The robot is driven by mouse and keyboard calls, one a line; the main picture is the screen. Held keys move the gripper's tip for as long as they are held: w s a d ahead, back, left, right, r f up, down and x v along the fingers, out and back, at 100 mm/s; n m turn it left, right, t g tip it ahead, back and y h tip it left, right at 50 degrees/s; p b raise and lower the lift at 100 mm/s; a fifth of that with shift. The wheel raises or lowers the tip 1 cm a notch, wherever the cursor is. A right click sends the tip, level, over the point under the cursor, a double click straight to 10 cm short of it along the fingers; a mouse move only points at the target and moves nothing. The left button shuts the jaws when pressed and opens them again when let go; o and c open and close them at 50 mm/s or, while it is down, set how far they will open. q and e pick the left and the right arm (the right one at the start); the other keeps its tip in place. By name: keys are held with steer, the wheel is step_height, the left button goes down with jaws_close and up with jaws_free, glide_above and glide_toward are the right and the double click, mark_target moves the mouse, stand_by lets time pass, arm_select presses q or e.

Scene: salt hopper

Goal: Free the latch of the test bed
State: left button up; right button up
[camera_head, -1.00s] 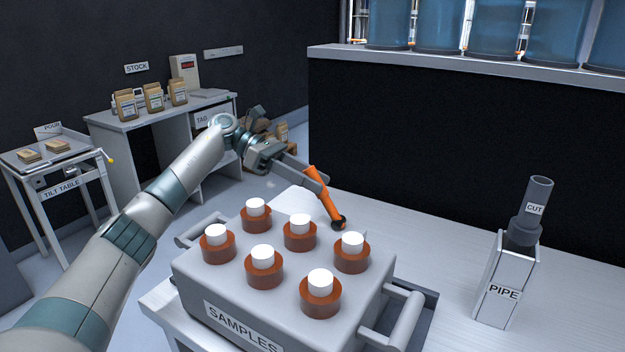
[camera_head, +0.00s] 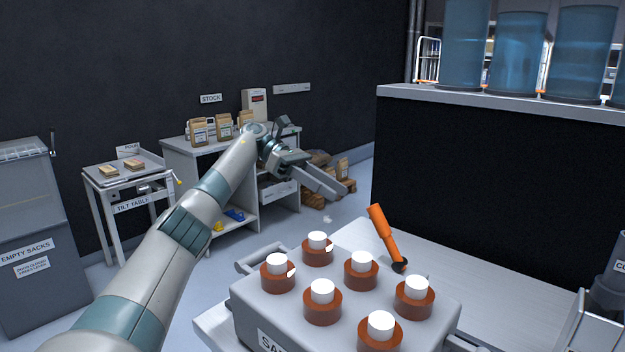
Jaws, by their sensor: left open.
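An orange handle (camera_head: 384,232) with a black round pivot at its foot stands on the white bench behind the samples box. It leans to the left, with its top free. I see no label on it, so I cannot tell for sure that it is the latch. My left gripper (camera_head: 340,187) is open and empty, up and left of the handle's top and apart from it. The grey samples box (camera_head: 245,300) carries several white-capped brown jars and stands in front of the handle. My right gripper is not in view.
The white bench top (camera_head: 480,290) is clear right of the handle. A pipe holder (camera_head: 590,325) stands at the right edge. A dark counter (camera_head: 480,170) with blue tanks rises behind. The tilt table (camera_head: 130,205), stock shelf (camera_head: 185,160) and empty-sacks bin (camera_head: 30,285) stand left.

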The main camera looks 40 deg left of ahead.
arm_select(q)
steer(key=shift+v, duration=2.55)
